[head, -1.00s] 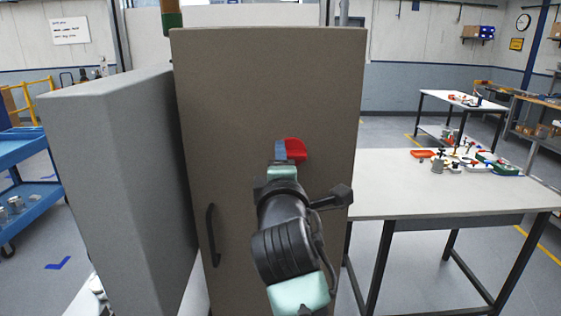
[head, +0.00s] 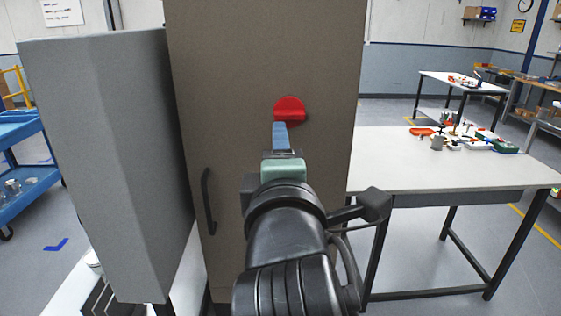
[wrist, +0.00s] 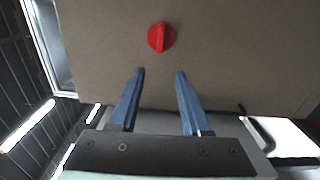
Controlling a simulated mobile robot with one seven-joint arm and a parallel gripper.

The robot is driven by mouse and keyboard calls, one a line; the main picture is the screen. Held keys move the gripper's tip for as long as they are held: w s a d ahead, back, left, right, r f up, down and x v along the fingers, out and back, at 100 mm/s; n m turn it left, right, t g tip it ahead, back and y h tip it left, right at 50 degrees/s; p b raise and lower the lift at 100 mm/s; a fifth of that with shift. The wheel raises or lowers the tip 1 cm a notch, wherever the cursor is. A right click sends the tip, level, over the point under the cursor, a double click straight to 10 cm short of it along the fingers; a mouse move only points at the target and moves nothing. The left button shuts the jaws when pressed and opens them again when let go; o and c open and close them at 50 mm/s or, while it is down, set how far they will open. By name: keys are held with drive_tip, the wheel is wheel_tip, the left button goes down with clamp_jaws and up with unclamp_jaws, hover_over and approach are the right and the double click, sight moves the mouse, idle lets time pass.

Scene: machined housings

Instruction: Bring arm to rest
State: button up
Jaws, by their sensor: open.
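My gripper (head: 280,136) is in front of the brown cabinet door (head: 235,90), its fingertips just below a red knob (head: 289,108) in the head view. In the wrist view my gripper (wrist: 160,75) shows two blue fingers spread apart with nothing between them. The red knob (wrist: 161,38) lies beyond the fingertips there, apart from them. In the head view one finger hides the other.
A black handle (head: 208,201) is on the door's left side. A grey panel (head: 105,160) stands at the left. A white-topped table (head: 400,175) with several small parts is at the right. A blue cart (head: 25,155) is at the far left.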

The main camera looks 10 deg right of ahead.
drive_tip(key=shift+s, duration=0.4)
drive_tip(key=s+a+r+m+t+y, duration=0.1)
drive_tip(key=s+a+r+m+t, duration=0.3)
drive_tip(key=r+m, duration=0.4)
drive_tip(key=s+a+r+m+t+y, duration=0.2)
drive_tip(key=s+a+r+m+t, duration=0.3)
drive_tip(key=s+r+m, duration=0.2)
wheel_tip(320, 180, up, 4)
drive_tip(key=shift+s+a+r+m+t, duration=0.1)
drive_tip(key=shift+s+a+m+t, duration=0.25)
drive_tip(key=shift+s, duration=0.65)
